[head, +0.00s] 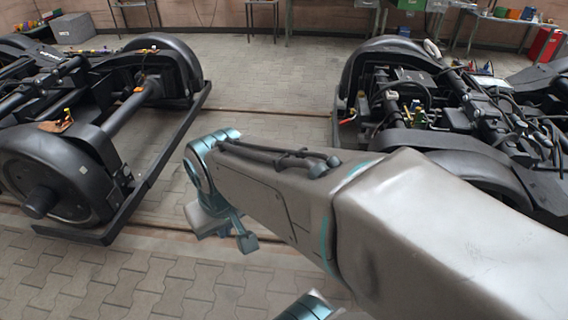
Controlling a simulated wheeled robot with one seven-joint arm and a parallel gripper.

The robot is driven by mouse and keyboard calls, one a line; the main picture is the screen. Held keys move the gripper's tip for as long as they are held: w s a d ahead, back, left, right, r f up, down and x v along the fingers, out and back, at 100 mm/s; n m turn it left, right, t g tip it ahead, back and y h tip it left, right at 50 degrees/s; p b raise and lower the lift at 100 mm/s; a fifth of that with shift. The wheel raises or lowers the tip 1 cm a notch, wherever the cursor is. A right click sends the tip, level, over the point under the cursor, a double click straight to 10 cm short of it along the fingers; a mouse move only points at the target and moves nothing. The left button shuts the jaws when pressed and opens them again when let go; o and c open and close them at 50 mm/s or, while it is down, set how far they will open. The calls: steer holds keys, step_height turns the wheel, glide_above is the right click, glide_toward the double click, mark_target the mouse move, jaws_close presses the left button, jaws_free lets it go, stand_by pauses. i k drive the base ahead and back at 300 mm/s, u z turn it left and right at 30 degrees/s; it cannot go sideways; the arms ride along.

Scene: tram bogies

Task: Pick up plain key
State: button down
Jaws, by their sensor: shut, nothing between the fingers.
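I cannot make out a plain key in the head view; any key there is too small to tell or hidden. My arm reaches in from the right edge over the middle of the floor and bends down at its far end. I cannot make out my gripper or its fingers in this view. Small loose items lie on the two bogies: a brown item (57,125) with a yellow and red piece on the left bogie (122,112), and small brass and red pieces (416,112) on the right bogie (384,136).
Grey paving (262,90) lies clear between the bogies, crossed by rails. A grey box (71,28) stands at the back left. Benches with boxes line the back wall. A red case (545,47) stands at the back right. My arm hides part of the floor and right bogie.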

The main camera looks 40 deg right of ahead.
mark_target(368, 126)
steer(key=z, duration=0.35)
steer(key=i, duration=0.8)
steer(key=z, duration=1.25)
steer(key=i, duration=0.4)
steer(key=z, duration=0.35)
